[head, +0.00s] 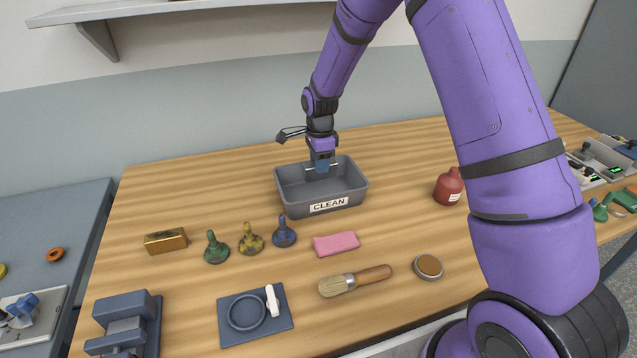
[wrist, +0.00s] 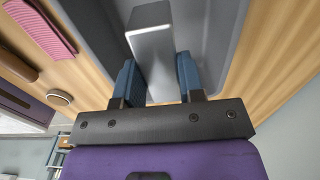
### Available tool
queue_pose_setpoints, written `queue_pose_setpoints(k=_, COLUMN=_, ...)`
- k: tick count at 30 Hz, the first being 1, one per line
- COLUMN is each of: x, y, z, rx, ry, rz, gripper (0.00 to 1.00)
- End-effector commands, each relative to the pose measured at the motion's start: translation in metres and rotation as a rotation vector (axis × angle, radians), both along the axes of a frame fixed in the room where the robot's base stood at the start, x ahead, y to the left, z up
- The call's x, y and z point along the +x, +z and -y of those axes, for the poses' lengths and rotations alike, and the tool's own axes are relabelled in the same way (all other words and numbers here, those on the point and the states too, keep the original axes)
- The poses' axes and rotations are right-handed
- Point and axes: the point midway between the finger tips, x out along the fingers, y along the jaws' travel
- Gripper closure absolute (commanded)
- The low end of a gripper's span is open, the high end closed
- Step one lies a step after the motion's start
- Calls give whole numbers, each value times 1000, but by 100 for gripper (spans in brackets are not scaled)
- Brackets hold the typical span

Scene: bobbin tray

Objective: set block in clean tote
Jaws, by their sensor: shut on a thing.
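A grey tote (head: 292,202) with a "CLEAN" label stands open on the wooden table. My gripper (head: 322,167) points down at the tote's opening, its blue fingertips low between the walls. In the wrist view my gripper (wrist: 158,78) is shut on a plain light grey block (wrist: 152,42), with a blue finger on each side. The grey tote interior (wrist: 208,25) lies around and beyond the block there. In the head view the block is hidden by the fingers and the tote's front wall, so I cannot tell whether it touches the floor.
A gold bar (head: 166,241), several knobbed tools (head: 250,240), a pink cloth (head: 336,243) and a brush (head: 354,281) lie in front of the tote. A red bottle (head: 448,187) stands to its right. A round tin (head: 428,266) is nearer the front edge. Table left of the tote is clear.

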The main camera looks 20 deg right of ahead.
Motion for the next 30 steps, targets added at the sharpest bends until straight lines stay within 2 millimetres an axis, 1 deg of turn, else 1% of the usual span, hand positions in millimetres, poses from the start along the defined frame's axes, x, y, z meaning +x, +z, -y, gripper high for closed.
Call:
queue_pose_setpoints(k=1, x=0, y=-9, z=0, rx=0, ry=-1, rz=-3, gripper=100)
queue_pose_setpoints(k=3, x=0, y=-18, z=0, rx=1, ry=-2, rz=0, gripper=100)
queue_pose_setpoints(k=11, x=0, y=-35, z=0, rx=1, ry=-1, rz=1, gripper=100)
queue_pose_setpoints(k=18, x=0, y=-64, z=0, rx=0, ry=-1, rz=-1, gripper=100)
queue_pose_setpoints(k=30, x=0, y=-68, z=0, rx=0, ry=-1, rz=1, gripper=100)
